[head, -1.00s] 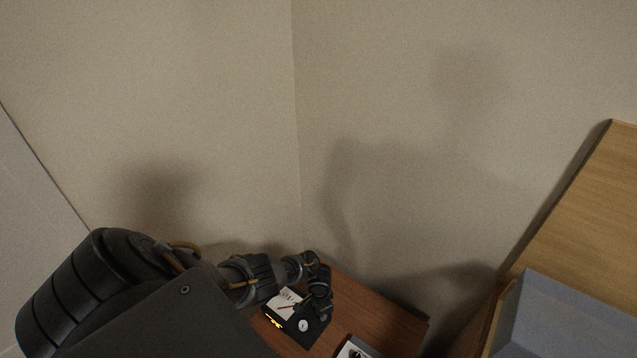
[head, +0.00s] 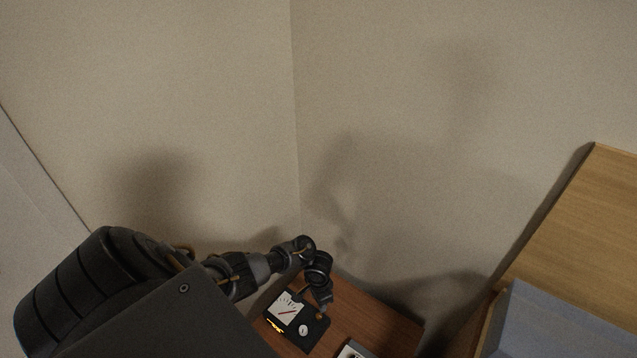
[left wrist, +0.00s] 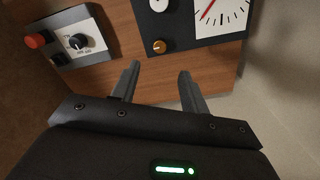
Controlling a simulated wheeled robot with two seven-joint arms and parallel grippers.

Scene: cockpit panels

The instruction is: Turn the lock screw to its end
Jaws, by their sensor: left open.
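A small brass-coloured slotted knob, which looks like the lock screw (left wrist: 160,46), sits near the corner of a black gauge panel (left wrist: 208,36). In the left wrist view it lies just beyond my left gripper (left wrist: 160,70), roughly in line with the gap between the fingertips. The two fingers are apart and nothing is between them. In the head view my left gripper (head: 324,304) hangs over the right corner of the black panel (head: 289,331), with a small brass spot (head: 321,316) by its tips. Contact cannot be told. My right gripper is not in view.
A white round knob (left wrist: 158,5) sits beside the brass one, near a white dial with a red needle (left wrist: 222,12). A second panel (left wrist: 82,42) holds a black rotary knob and a red button. Both panels lie on a wooden board (left wrist: 152,80). Walls stand close behind.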

